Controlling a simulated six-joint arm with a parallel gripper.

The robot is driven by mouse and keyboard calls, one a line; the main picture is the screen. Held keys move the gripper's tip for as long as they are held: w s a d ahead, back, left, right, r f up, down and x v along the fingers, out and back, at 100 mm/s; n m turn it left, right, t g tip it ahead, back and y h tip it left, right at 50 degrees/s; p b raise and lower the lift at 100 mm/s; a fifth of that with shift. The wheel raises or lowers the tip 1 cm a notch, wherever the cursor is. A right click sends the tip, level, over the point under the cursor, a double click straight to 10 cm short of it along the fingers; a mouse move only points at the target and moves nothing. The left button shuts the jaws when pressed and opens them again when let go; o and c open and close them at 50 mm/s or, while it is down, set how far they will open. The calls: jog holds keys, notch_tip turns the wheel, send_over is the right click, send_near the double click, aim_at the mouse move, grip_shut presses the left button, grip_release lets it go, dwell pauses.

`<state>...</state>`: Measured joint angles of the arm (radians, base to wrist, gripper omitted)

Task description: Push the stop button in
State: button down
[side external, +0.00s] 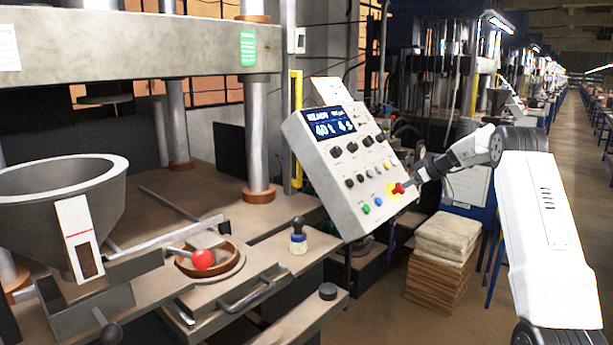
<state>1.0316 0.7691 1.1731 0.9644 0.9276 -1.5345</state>
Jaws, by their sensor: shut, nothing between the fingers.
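The red stop button (398,188) sits on a yellow backing (390,191) at the lower right of the tilted grey control panel (345,180). My gripper (408,183) reaches in from the right, shut and empty. Its fingertips are right at the button in this view and partly overlap it. I cannot tell whether they touch it or how far in the button is.
Green (366,209) and blue (379,202) buttons and black knobs are close by on the panel. Stacked sheets (446,240) stand below my arm.

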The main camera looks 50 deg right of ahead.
jog(key=shift+w+f, duration=0.35)
jog(key=shift+w, duration=0.05)
dwell(0.4)
jog(key=v, duration=0.6)
dwell(0.5)
jog(key=w+a+f+g, duration=0.1)
jog(key=a, duration=0.3)
jog(key=w+a+f, duration=0.1)
jog(key=w+a, duration=0.1)
jog(key=a, duration=0.2)
jog(key=w+a+f+g+y, duration=0.1)
jog(key=a+f, duration=0.1)
jog(key=a, duration=0.3)
jog(key=shift+w+f+m+g, duration=0.1)
jog(key=shift+w+m+g, duration=0.2)
jog(key=shift+m, duration=0.1)
jog(key=s+a+f+g, duration=0.1)
jog(key=s+a+f, duration=0.15)
jog(key=a, duration=0.65)
jog(key=s+a+f+g, duration=0.1)
jog(key=a+f+g, duration=0.15)
jog(key=a, duration=0.65)
jog(key=s+a+f+g, duration=0.1)
jog(key=s+a+f, duration=0.15)
jog(key=a, duration=0.65)
jog(key=s+a+f+h, duration=0.1)
jog(key=s+a+f, duration=0.2)
jog(key=s+a, duration=0.6)
jog(key=shift+s+f+n, duration=0.3)
jog(key=shift+f+n, duration=0.1)
